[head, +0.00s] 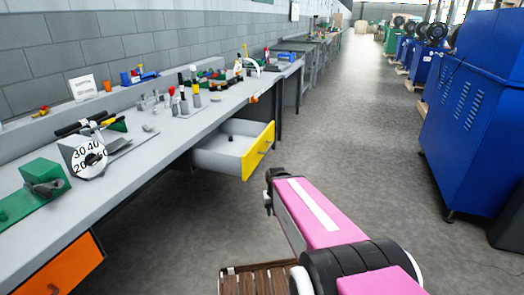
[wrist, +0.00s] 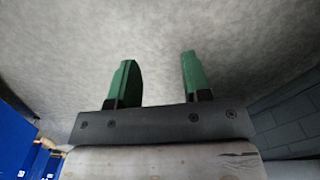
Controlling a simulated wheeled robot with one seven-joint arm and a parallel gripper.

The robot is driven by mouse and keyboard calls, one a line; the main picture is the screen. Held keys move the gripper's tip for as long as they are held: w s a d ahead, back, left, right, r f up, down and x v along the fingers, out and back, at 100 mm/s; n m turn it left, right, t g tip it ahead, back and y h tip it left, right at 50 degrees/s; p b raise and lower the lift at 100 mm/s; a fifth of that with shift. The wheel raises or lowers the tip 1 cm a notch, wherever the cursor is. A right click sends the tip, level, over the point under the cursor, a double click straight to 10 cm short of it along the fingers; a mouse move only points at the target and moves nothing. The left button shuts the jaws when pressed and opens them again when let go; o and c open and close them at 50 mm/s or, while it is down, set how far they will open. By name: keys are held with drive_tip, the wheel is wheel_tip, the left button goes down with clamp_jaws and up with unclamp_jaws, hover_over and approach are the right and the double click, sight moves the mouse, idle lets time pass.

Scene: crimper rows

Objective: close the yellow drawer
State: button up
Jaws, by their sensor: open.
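The yellow drawer (head: 258,150) hangs under the grey workbench and is pulled out, with its yellow front facing right and its grey inside showing. A small dark object (head: 230,138) lies in it. My arm, pink and black, reaches in from the lower right of the head view, and its end is right of and below the drawer front, apart from it. In the wrist view my gripper (wrist: 156,80) has two green fingers spread apart with nothing between them. The fingertips are not clear in the head view. The drawer is not visible in the wrist view.
The long grey workbench (head: 150,150) carries tools and a dial along the left. An orange drawer (head: 62,268) is at lower left. Blue machines (head: 475,110) line the right. The grey floor between is clear.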

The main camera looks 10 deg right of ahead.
drive_tip(key=shift+w, duration=0.15)
drive_tip(key=c, duration=0.5)
drive_tip(key=shift+w+a+f+m+y, duration=0.1)
drive_tip(key=shift+w+m+y, duration=0.15)
drive_tip(key=shift+m+y, duration=0.25)
clamp_jaws()
drive_tip(key=m+t+y, duration=0.9)
drive_tip(key=m+y, duration=0.6)
drive_tip(key=m, duration=0.8)
approach(256, 153)
drive_tip(key=x, duration=0.7)
drive_tip(key=shift+w+a, duration=0.2)
drive_tip(key=shift+w, duration=0.05)
